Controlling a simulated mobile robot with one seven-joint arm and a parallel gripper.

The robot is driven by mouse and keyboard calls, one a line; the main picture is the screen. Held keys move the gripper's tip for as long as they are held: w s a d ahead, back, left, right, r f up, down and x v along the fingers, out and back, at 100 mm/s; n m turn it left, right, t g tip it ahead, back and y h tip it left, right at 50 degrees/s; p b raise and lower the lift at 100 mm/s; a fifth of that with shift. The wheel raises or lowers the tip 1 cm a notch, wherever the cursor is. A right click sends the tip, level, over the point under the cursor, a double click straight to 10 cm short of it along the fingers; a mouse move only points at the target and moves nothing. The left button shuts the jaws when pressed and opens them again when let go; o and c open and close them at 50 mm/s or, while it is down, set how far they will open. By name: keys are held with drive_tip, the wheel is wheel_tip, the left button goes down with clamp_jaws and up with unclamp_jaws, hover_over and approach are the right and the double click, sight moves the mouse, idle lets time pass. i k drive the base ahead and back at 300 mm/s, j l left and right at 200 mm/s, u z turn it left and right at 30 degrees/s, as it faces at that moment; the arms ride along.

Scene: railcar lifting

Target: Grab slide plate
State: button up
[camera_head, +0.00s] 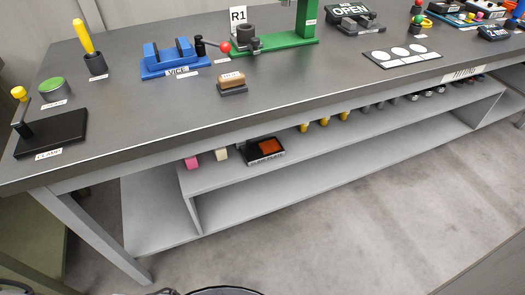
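No label that I can read says slide plate, and I cannot tell which part it is. A flat dark plate with white round spots (401,56) lies at the right of the bench top. A small block with a tan top on a dark base (232,84) sits near the front edge; its label is too small to read. A dark tray with an orange-brown piece (266,149) is on the shelf under the bench. My gripper is not in view.
The grey bench (300,88) holds a blue vise (168,62), a green stand (285,42), a black clamp base (52,134), a yellow-handled tool (88,45) and an OPEN sign (349,9). Small parts line the shelf (345,132). The floor in front is clear.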

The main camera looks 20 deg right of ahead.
sight(264, 150)
drive_tip(key=k+l, duration=0.15)
drive_tip(key=l, duration=0.25)
drive_tip(key=k+l, duration=0.1)
drive_tip(key=l, duration=0.35)
drive_tip(key=k+l, duration=0.15)
drive_tip(key=l, duration=0.25)
drive_tip(key=k+l, duration=0.15)
drive_tip(key=l, duration=0.3)
drive_tip(key=k+l, duration=0.1)
drive_tip(key=l, duration=0.3)
drive_tip(key=k+l, duration=0.15)
drive_tip(key=l, duration=0.25)
drive_tip(key=i, duration=1.5)
drive_tip(key=j+u, duration=0.05)
